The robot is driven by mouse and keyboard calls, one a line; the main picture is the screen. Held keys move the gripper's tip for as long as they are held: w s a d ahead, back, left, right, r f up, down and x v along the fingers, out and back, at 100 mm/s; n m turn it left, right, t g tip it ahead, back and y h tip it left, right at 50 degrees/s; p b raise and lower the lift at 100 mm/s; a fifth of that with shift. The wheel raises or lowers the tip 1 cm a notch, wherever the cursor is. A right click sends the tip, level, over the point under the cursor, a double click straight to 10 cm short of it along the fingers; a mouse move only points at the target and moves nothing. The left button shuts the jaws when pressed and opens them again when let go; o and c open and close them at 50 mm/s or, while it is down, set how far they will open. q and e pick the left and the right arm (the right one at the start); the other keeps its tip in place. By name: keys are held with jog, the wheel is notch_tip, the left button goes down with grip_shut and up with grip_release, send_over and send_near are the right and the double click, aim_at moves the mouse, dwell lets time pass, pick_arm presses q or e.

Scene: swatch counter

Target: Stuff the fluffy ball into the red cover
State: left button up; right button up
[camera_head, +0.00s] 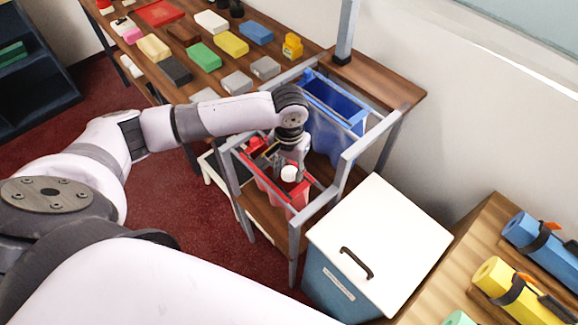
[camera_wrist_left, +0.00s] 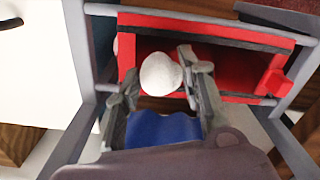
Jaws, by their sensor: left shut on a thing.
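The fluffy ball (camera_head: 289,173) is small, round and white. My left gripper (camera_head: 287,170) is shut on it and points down over the red cover. In the left wrist view, the ball (camera_wrist_left: 160,73) sits between the two grey fingers (camera_wrist_left: 161,88), in front of the cover's opening. The red cover (camera_head: 299,194) looks like an open, box-shaped red holder hung in a grey frame; its red rim (camera_wrist_left: 215,31) shows in the left wrist view. I cannot tell whether the ball is below the rim. My right gripper is not in view.
A blue open bin (camera_head: 335,101) hangs behind the red cover. Grey frame bars (camera_head: 358,149) surround both. A white-topped box (camera_head: 378,235) stands close on the right. Coloured blocks lie on the wooden counter (camera_head: 290,72) behind. Strapped rolls lie at the lower right.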

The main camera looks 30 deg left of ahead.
pick_arm(q)
jog(key=o, duration=0.8)
jog(key=o, duration=0.6)
jog(key=shift+c, duration=0.2)
dwell(0.3)
notch_tip(320, 180, up, 6)
jog(key=p, duration=0.8)
jog(key=shift+p, duration=0.4)
